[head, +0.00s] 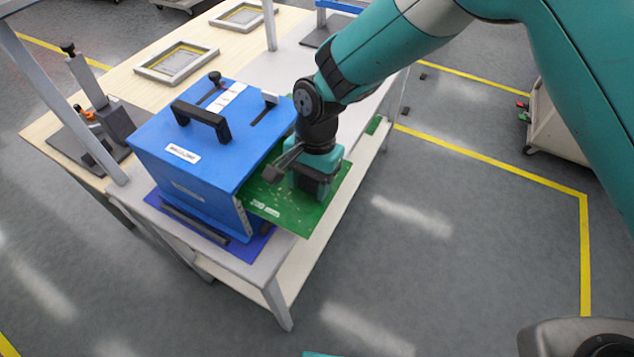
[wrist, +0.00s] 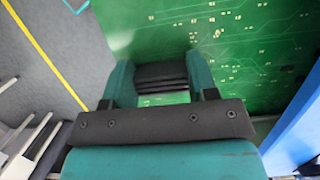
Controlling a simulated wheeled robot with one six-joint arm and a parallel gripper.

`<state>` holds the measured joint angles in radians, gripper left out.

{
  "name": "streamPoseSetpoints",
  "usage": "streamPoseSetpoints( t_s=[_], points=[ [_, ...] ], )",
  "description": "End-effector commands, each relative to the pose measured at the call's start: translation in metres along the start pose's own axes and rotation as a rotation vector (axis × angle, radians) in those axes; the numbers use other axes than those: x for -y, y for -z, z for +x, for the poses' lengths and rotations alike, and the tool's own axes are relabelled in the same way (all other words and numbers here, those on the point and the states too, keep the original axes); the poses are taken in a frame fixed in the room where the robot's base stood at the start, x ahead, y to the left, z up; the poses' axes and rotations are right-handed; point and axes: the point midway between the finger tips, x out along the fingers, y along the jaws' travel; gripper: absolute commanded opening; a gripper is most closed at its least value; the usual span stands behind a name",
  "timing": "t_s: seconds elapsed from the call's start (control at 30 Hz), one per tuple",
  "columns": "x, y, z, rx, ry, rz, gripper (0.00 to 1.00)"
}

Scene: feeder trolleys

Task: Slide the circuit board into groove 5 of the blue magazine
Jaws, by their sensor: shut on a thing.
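The green circuit board (head: 297,217) lies roughly level at the right, open side of the blue magazine (head: 184,143). Its left part is hidden behind the magazine's edge, and I cannot tell which groove it lines up with. My gripper (head: 312,188) is shut on the board's outer part. In the wrist view the board (wrist: 230,45) fills the upper right beyond my gripper (wrist: 162,85), and the blue magazine (wrist: 297,140) shows at the right edge. The magazine stands upright with a black handle on top; its grooves are hidden.
The magazine stands on a blue mat (head: 247,250) on a grey trolley top (head: 268,266) with upright posts. A wooden table (head: 112,97) with grey frames (head: 177,62) is behind. Open floor with yellow lines lies to the right.

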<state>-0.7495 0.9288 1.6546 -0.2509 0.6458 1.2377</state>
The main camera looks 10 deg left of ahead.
Motion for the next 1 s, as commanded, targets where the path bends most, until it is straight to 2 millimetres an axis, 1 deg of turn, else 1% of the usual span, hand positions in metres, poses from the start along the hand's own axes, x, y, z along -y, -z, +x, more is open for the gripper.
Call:
streamPoseSetpoints(
  t_s=[0.1, 0.47, 0.83, 1.0],
  points=[
    [0.004, 0.000, -0.001, -0.001, 0.002, -0.002, 0.00],
    [0.006, 0.000, 0.000, -0.001, 0.002, -0.002, 0.00],
    [0.028, 0.000, 0.000, -0.001, 0.002, -0.002, 0.00],
    [0.034, 0.000, -0.001, -0.001, 0.002, -0.001, 0.00]
  ],
)
